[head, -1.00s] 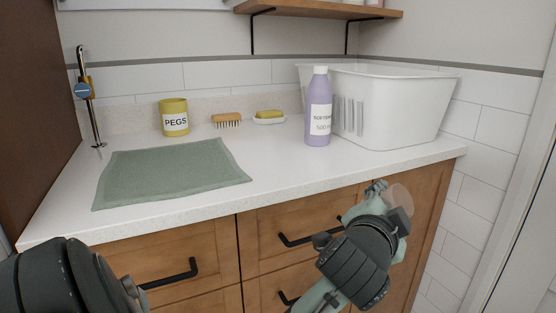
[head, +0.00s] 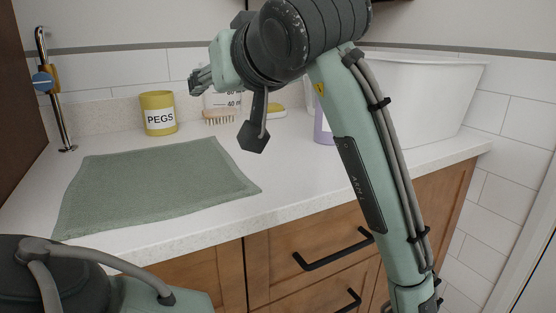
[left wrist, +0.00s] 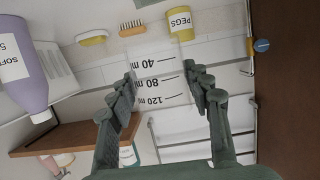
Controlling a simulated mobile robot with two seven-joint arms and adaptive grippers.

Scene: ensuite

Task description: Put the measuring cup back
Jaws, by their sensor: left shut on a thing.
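The measuring cup (head: 222,101) is clear, with dark millilitre marks, and shows partly below my left gripper (head: 198,83) in the head view. In the left wrist view the cup (left wrist: 156,62) sits between the fingers of my left gripper (left wrist: 162,84), which is shut on it. That view is upside down; the marks 40, 80 and 120 can be read. In the head view my wrist hides part of the cup, which overlaps the brush behind it. I cannot tell the height of its base above the counter. My right gripper is in neither view.
A yellow pegs pot (head: 158,113), a brush (head: 219,118) and a soap dish (left wrist: 92,40) stand along the wall. A green mat (head: 155,182) covers the left counter. My arm partly hides the purple softener bottle (head: 322,128) and white basin (head: 430,100). A wooden shelf (left wrist: 75,138) hangs above.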

